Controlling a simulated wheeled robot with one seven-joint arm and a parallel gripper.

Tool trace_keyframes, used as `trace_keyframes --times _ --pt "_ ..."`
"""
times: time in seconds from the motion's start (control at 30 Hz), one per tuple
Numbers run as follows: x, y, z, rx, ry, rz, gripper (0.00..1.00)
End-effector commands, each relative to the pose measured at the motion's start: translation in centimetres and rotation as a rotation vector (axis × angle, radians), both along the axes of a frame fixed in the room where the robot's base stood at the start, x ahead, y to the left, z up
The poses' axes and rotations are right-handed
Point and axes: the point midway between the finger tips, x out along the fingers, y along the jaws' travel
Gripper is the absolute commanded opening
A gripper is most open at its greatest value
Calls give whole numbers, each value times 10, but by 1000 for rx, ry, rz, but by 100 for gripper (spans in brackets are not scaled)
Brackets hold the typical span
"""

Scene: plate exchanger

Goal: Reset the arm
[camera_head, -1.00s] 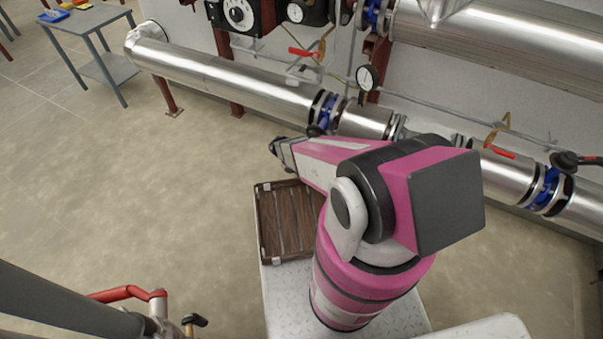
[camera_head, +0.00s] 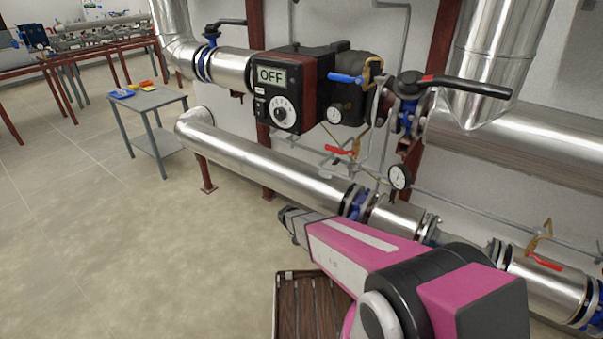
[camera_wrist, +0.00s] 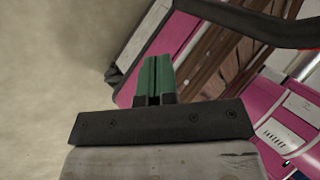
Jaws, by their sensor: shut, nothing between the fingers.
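My gripper (camera_wrist: 155,80) shows in the wrist view with its two green fingers pressed together and nothing between them. My arm is pink and grey and sits folded at the lower right of the head view, above my base. In the head view the fingers cannot be made out, hidden behind or below the arm links. The wrist view looks down past the fingers on my own pink links.
A slatted brown wooden crate (camera_head: 312,308) sits beside the arm. Steel pipes (camera_head: 270,165) with valves and gauges run along the wall behind the arm. A black control box (camera_head: 285,92) reads OFF. A grey table (camera_head: 148,103) stands at left.

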Motion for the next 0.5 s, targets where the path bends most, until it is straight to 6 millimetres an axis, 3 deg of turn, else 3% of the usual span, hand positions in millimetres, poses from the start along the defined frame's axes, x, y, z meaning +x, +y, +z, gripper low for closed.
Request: trace_keyframes --times 0.27,0.5 --pt "-1 -1 -3 0 1 -1 0" --pt "-7 -13 -27 0 2 -1 0"
